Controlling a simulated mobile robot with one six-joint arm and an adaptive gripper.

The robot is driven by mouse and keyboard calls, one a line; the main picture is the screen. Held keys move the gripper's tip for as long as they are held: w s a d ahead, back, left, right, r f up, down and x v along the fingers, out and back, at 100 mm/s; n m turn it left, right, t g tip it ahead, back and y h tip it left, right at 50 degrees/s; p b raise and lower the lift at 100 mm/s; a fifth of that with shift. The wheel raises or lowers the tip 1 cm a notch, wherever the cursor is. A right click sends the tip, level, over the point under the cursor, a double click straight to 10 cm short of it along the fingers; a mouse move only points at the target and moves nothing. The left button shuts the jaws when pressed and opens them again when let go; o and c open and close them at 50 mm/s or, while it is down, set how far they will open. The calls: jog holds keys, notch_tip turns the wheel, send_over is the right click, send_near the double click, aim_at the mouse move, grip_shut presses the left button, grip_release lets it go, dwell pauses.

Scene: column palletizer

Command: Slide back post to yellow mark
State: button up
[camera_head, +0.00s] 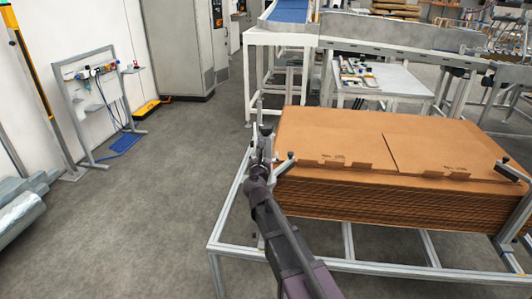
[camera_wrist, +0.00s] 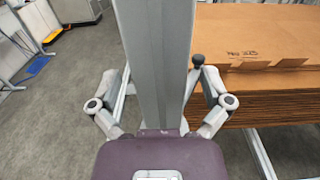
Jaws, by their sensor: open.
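The post (camera_wrist: 155,60) is a grey upright profile in the middle of the wrist view. It shows as a thin upright in the head view (camera_head: 257,104), at the left end of the cardboard stack and partly hidden by my arm. My gripper (camera_wrist: 160,82) is open, with one finger on each side of the post; I cannot tell whether either touches it. A black knob (camera_wrist: 198,59) shows just right of the post. I see no yellow mark on the frame; which post is the back one is unclear.
The brown cardboard stack (camera_head: 340,195) lies right of my gripper on a grey metal frame (camera_head: 228,210). Another bracket (camera_head: 512,171) stands at its right end. A conveyor (camera_head: 390,32) and a white table (camera_head: 385,78) are behind.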

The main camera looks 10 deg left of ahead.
jog(key=s, duration=1)
jog(key=shift+s+a, duration=0.2)
jog(key=shift+s, duration=0.1)
jog(key=s+d+f+m+g+h+p, duration=0.1)
jog(key=d+f+m+g+h+p, duration=0.2)
jog(key=d+m, duration=0.7)
jog(key=s+d+f+m+g+h+p, duration=0.25)
jog(key=d+m+g, duration=0.25)
jog(key=d+m, duration=0.55)
jog(key=s+d+f+m+g+y+p, duration=0.1)
jog(key=s+d+m+g+y+p, duration=0.1)
jog(key=s+d+m+g+y, duration=0.1)
jog(key=s+d+f+m+g+y+p, duration=0.2)
jog(key=s+d+m+g, duration=0.3)
jog(key=s+m, duration=0.5)
jog(key=shift+s+d+f+m+g+y, duration=0.3)
jog(key=shift+m+g+y, duration=0.25)
jog(key=shift+m+g, duration=0.5)
jog(key=shift+w+a, duration=0.1)
